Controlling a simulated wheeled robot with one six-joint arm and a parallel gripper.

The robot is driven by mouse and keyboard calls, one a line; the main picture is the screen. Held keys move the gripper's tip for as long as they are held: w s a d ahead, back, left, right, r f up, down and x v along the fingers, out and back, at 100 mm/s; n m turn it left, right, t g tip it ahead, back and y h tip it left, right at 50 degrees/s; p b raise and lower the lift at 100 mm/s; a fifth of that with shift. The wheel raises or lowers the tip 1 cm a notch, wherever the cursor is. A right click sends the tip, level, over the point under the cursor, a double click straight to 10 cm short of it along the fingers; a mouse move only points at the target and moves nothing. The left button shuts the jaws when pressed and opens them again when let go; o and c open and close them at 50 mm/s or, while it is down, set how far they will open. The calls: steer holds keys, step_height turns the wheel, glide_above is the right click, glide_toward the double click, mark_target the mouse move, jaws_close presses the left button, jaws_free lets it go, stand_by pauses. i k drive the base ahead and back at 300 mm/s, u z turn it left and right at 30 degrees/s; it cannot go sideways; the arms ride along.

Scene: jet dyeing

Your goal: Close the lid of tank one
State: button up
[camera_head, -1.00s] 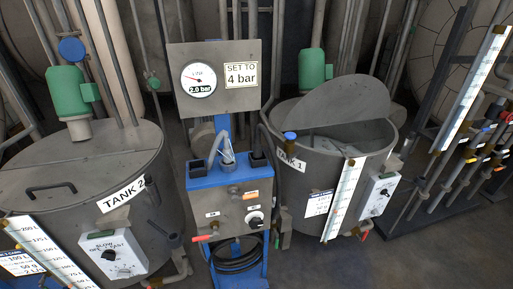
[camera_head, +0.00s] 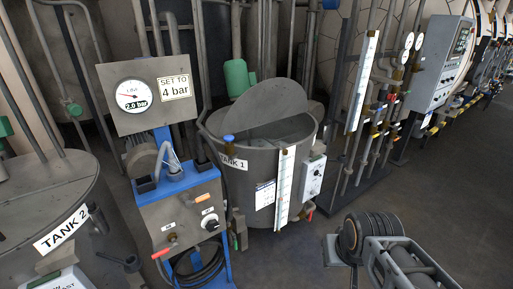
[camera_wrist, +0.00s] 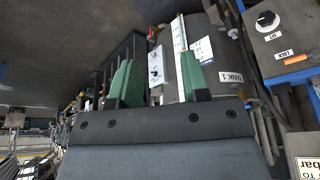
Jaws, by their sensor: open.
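Tank one (camera_head: 245,185) is a grey metal drum labelled TANK 1, in the middle of the head view. Its lid (camera_head: 275,103) is a grey flap standing raised over the opening, so the tank is partly open. My gripper (camera_wrist: 155,85) shows in the wrist view as two green fingers, spread apart with nothing between them. The lid is not clear there. In the head view my arm is at the lower right, apart from the tank; the fingertips cannot be made out.
A blue pump cart (camera_head: 182,185) with a gauge panel (camera_head: 150,92) stands left of tank one. Tank two (camera_head: 40,205) is at the far left. A control box (camera_head: 312,178) and white scale (camera_head: 284,188) are on tank one's front.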

mark_target(269, 100)
steer(key=i, duration=0.2)
steer(key=u, duration=0.6)
steer(key=k, duration=0.35)
steer(key=z, duration=0.6)
steer(key=i, duration=0.7)
steer(key=z, duration=0.6)
steer(key=i, duration=0.95)
steer(key=u, duration=0.5)
steer(key=i, duration=0.75)
steer(key=u, duration=0.75)
